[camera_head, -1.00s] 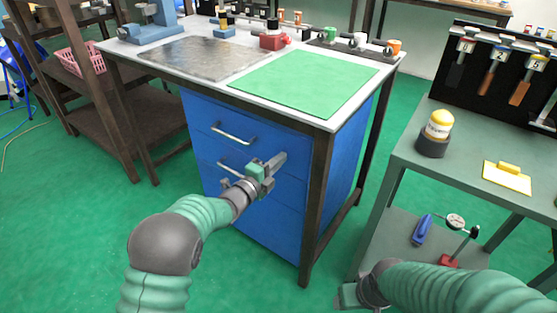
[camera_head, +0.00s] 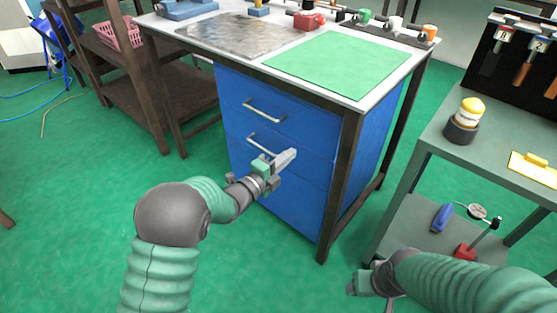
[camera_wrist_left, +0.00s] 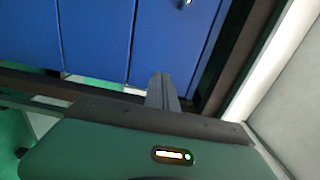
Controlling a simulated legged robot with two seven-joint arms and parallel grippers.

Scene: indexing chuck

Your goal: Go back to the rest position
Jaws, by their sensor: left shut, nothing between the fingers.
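My left gripper (camera_head: 284,160) is shut and empty in the head view. It appears in front of the blue drawer cabinet (camera_head: 280,185) under the workbench, beside the lower drawer handle (camera_head: 264,143); whether it touches the cabinet cannot be told. In the left wrist view its closed fingers (camera_wrist_left: 162,90) point toward the blue drawer fronts (camera_wrist_left: 95,40). My right gripper (camera_head: 362,283) is low in the head view, left of the grey side table. Its fingertips are hard to make out.
The workbench has a green mat (camera_head: 340,64) and a metal plate (camera_head: 235,34) on top. Its dark leg (camera_head: 340,185) stands right of my left gripper. The side table (camera_head: 490,150) carries a yellow-capped jar (camera_head: 464,118).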

